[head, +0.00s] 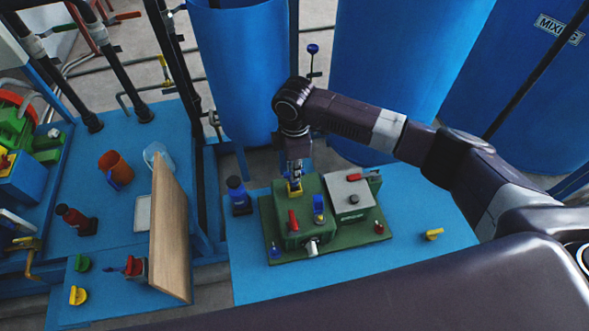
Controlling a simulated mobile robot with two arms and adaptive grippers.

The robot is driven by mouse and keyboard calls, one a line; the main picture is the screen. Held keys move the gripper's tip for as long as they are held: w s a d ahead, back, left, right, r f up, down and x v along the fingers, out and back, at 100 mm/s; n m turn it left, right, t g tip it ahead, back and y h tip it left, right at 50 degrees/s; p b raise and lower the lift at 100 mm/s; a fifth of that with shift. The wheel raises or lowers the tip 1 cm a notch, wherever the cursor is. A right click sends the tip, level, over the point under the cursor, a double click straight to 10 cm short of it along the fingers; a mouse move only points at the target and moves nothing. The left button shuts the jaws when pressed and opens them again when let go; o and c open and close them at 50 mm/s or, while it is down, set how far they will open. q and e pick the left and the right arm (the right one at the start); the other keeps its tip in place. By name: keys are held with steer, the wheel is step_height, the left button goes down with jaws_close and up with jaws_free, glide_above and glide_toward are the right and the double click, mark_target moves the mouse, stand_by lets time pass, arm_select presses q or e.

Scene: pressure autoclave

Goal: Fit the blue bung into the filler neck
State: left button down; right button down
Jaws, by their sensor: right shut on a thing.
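A green autoclave block (316,225) stands on a green baseplate on the blue table. My right gripper (295,183) reaches down from above to the back left of the block's top. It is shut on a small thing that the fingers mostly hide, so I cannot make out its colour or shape. A yellow part (295,190) shows right at the fingertips; I cannot tell whether it is the filler neck. A small blue piece (275,251) stands at the baseplate's front left corner; I cannot tell whether it is the blue bung. My left gripper is out of view.
The block carries a red lever (293,221) and a blue handle (318,204), beside a grey-lidded box (350,195). A yellow piece (433,234) lies right. A wooden board (169,230) stands upright at left. Blue tanks (400,70) rise behind.

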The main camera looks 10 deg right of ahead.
steer(key=shift+p, duration=0.4)
steer(key=shift+f+b, duration=0.85)
steer(key=shift+f, duration=1.1)
steer(key=c, duration=1.9)
jaws_free()
steer(key=shift+c, duration=0.2)
step_height(320, 180, up, 12)
steer(key=shift+r, duration=0.1)
